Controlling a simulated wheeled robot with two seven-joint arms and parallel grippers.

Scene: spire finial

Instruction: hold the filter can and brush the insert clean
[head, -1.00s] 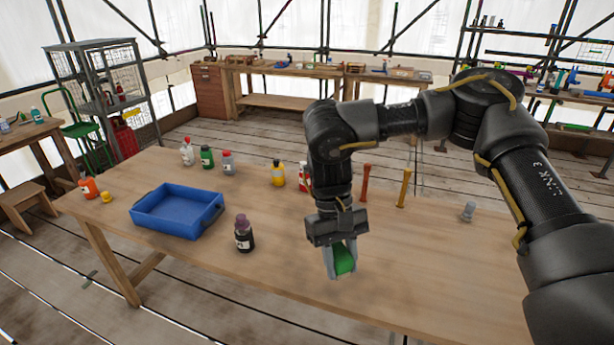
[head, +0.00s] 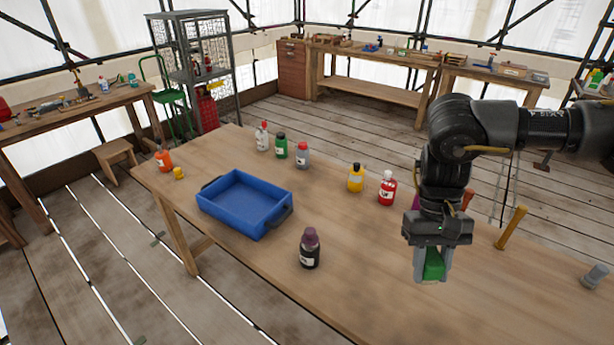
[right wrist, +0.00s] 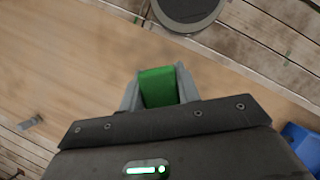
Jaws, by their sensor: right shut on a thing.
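My right gripper (head: 431,272) is shut on a green block-like thing (head: 433,264), which sits between its two grey fingers and hangs over the wooden table. The right wrist view also shows the green thing (right wrist: 158,87) between the fingers. Its lower part is mostly hidden, and I cannot tell whether it touches the table. I cannot pick out a filter can, an insert or a brush for certain in either view. My left gripper is not in view.
A blue tray (head: 207,206) and a dark bottle with a purple cap (head: 310,250) stand left of my gripper. Red (head: 387,190), yellow (head: 356,180) and other bottles line the far side. An orange post (head: 511,228) and grey piece (head: 595,277) are at right. The front middle is clear.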

